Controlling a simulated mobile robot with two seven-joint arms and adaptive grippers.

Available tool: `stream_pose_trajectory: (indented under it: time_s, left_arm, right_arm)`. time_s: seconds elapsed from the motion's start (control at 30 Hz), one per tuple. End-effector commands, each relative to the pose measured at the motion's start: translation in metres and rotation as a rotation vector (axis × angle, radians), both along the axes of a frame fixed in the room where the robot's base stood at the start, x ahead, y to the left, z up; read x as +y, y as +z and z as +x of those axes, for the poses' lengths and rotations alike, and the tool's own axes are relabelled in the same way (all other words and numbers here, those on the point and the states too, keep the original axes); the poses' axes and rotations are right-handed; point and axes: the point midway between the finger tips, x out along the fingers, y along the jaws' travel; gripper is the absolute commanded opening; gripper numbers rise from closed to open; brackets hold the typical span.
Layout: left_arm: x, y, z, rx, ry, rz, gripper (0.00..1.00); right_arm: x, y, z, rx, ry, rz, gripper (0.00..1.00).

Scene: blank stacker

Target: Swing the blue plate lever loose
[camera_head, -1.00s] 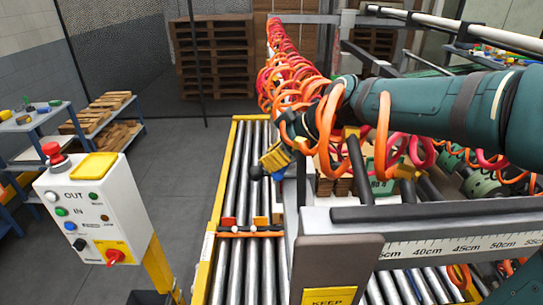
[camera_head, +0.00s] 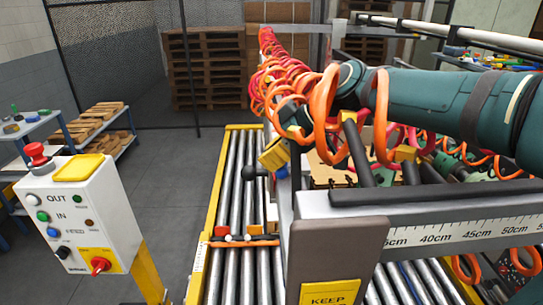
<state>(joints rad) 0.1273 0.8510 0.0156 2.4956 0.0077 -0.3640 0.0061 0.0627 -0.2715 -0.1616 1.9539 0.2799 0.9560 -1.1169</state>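A small blue part (camera_head: 282,172) shows beside the roller track, under a yellow block (camera_head: 274,153). A black ball knob (camera_head: 249,172) sits just left of it, over the rollers. I take these for the blue plate lever, but its plate and pivot are hidden. My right arm comes in from the right above the stacker frame. My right gripper (camera_head: 289,134) is at the arm's end near the yellow block, mostly hidden by orange coils; I cannot see its fingers clearly or whether it touches the lever. My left gripper is not in view.
A control box (camera_head: 79,215) with buttons and a red stop knob stands at left on a yellow post. A ruler-marked frame (camera_head: 430,236) and dark plate (camera_head: 337,262) stand in front. Orange and red coiled hoses (camera_head: 327,110) crowd the arm. Grey floor (camera_head: 172,165) is clear at left.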

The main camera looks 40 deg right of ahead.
Motion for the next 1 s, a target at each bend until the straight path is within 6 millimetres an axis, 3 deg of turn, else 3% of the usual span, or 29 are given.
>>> stream_pose_trajectory:
  time_s: [0.3,0.7,1.0]
  left_arm:
    - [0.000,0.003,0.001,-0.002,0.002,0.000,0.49]
    - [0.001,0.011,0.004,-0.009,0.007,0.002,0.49]
    - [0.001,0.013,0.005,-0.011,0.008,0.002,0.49]
  right_arm:
    - [0.022,0.008,0.025,0.001,0.003,-0.001,0.00]
    - [-0.021,0.068,-0.012,-0.003,-0.003,0.000,0.00]
    - [-0.030,0.081,-0.021,0.000,-0.001,0.000,0.00]
